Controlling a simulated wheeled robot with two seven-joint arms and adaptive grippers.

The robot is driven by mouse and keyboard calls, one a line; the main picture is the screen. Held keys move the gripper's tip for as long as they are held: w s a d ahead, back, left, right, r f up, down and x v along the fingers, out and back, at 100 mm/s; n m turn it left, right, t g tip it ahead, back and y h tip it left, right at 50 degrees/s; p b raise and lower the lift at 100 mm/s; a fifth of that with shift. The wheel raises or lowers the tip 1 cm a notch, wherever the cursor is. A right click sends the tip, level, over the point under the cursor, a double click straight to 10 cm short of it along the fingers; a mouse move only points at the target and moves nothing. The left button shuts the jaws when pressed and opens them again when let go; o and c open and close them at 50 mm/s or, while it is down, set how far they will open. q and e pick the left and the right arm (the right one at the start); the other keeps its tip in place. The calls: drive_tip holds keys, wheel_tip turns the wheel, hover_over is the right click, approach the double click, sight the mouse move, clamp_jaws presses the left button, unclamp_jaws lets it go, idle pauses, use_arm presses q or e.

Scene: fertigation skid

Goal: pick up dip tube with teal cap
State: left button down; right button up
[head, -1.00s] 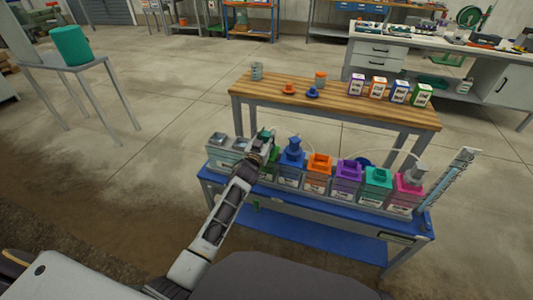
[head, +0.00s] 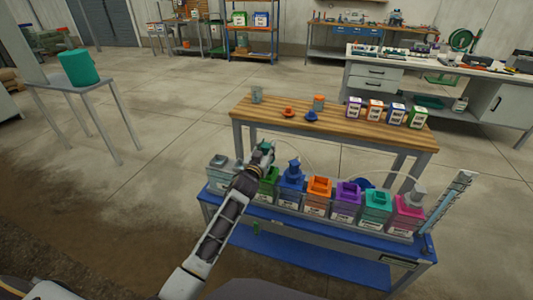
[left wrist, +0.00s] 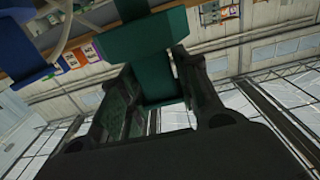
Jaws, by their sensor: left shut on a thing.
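I cannot make out the tube itself; gripper and arm cover that area in the head view. A tank with a teal top (head: 376,205) stands farther right in the row. My right gripper is not in view.
The tanks stand side by side on a blue skid (head: 205,195), with green (head: 267,182), blue (head: 291,182) and orange (head: 318,190) ones near my gripper. A tall clear tube rack (head: 445,205) stands at the right end. Behind is a wooden table (head: 350,132) with small containers.

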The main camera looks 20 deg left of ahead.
use_arm(q)
wheel_tip(320, 180, up, 12)
drive_tip(key=p, duration=0.2)
drive_tip(key=shift+r+p, duration=0.15)
drive_tip(key=shift+p, duration=0.15)
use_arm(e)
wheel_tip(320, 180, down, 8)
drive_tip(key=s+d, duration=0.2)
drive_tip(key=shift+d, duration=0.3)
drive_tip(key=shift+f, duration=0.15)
use_arm(q)
drive_tip(key=shift+a, duration=0.1)
